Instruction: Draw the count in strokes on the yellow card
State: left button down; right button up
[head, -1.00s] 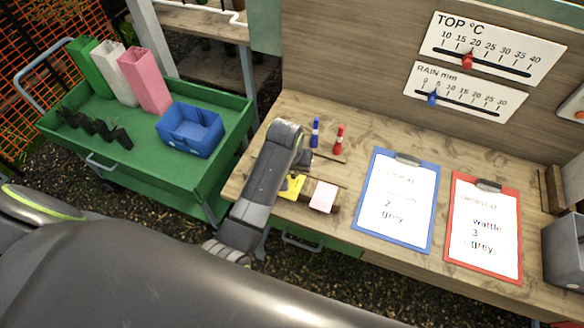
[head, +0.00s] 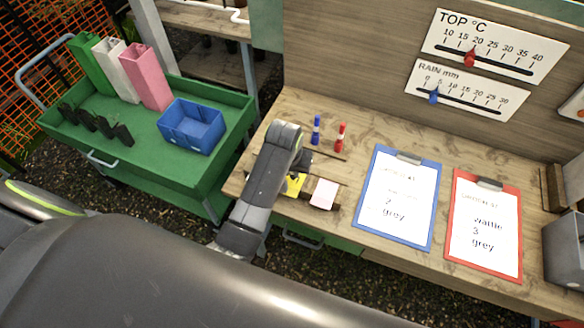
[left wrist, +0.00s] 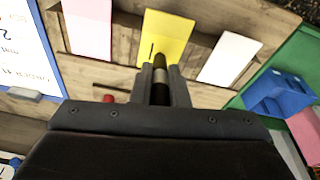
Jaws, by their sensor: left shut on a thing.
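My left gripper (head: 303,165) is over the bench, just behind the yellow card (head: 293,186). In the left wrist view the gripper (left wrist: 165,82) is shut on a dark pen (left wrist: 160,76) with a paler band. The pen points at the near part of the yellow card (left wrist: 172,30); I cannot tell whether its tip touches. A short dark stroke shows on the card, left of the pen. A pink card (head: 323,193) lies beside the yellow one, and a whitish card (left wrist: 231,57) is on its other side. My right gripper is not in view.
A blue marker (head: 316,130) and a red marker (head: 340,138) stand behind the cards. A blue clipboard (head: 357,219) reading "2 grey" and a red clipboard (head: 449,236) reading "wattle 3 grey" lie to the right. A green cart (head: 219,130) holds a blue bin (head: 190,128).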

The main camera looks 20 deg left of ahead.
pick_arm(q)
jog(key=shift+s, duration=0.6)
dwell(0.5)
jog(key=shift+r, duration=0.15)
dwell(0.4)
jog(key=shift+w+v, duration=0.25)
jog(key=shift+v, duration=1.05)
jog(key=shift+r, duration=0.1)
jog(key=shift+w+a+f, duration=0.35)
jog(key=shift+w+f, duration=0.1)
jog(key=shift+w, duration=0.2)
jog(key=shift+w+a+f, duration=0.3)
jog(key=shift+w+f, duration=0.15)
jog(key=shift+w, duration=0.2)
jog(key=shift+f, duration=0.6)
dwell(0.4)
jog(key=shift+s, duration=1.25)
dwell(1.0)
jog(key=shift+r, duration=0.1)
